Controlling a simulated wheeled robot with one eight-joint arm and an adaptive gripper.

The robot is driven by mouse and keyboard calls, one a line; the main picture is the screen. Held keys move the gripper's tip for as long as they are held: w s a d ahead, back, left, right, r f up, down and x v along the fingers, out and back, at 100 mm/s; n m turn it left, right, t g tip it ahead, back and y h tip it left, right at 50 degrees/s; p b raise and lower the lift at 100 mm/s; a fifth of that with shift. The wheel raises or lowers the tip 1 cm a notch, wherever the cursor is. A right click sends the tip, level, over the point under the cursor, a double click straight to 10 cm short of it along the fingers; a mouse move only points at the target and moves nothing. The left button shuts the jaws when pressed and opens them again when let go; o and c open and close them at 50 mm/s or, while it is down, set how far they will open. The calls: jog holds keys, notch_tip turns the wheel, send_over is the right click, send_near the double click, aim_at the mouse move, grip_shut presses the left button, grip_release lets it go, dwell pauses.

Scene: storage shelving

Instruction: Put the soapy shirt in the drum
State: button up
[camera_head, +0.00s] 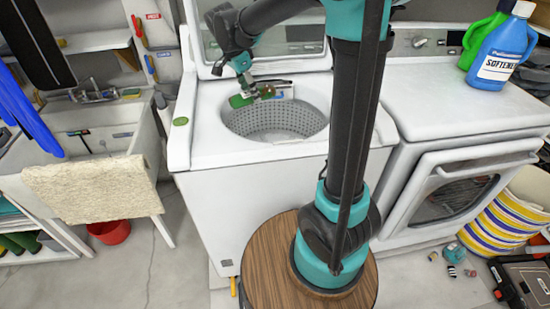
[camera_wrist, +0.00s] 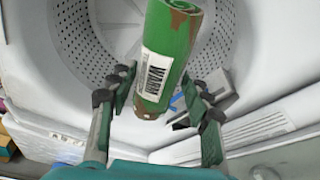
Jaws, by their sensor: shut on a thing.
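The shirt looks like a green roll (camera_wrist: 170,55) with brown stains and a white label, in the middle of the wrist view. In the head view it is a small green shape (camera_head: 238,101) at the drum's back left. My gripper (camera_head: 252,93) is over the open washer's drum opening, its fingers (camera_wrist: 160,100) on either side of the roll's lower end, shut on it. The drum (camera_head: 270,125) has a perforated grey wall, and it shows behind the roll in the wrist view (camera_wrist: 105,55). The roll hides part of the drum.
The washer's lid (camera_head: 285,30) stands open behind the drum. A dryer (camera_head: 450,100) stands at right, with a blue softener bottle (camera_head: 500,55) and a green bottle on top. A sink (camera_head: 90,120) with a beige towel (camera_head: 90,188) is at left. A red bucket (camera_head: 110,231) sits on the floor.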

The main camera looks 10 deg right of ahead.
aim_at(272, 96)
jog(key=d+f+m, duration=0.1)
jog(key=d, duration=0.1)
jog(key=d+f+m+g, duration=0.1)
jog(key=d+f+m, duration=0.1)
jog(key=d, duration=0.1)
jog(key=d+f+m, duration=0.1)
jog(key=d+f, duration=0.1)
jog(key=d, duration=0.1)
jog(key=shift+w+d+m, duration=0.1)
jog(key=shift+w+m, duration=0.05)
jog(key=shift+m, duration=0.25)
jog(key=shift+f, duration=9.8)
jog(key=shift+f, duration=0.35)
jog(key=shift+f, duration=0.25)
jog(key=o, duration=1.2)
jog(key=shift+o, duration=0.2)
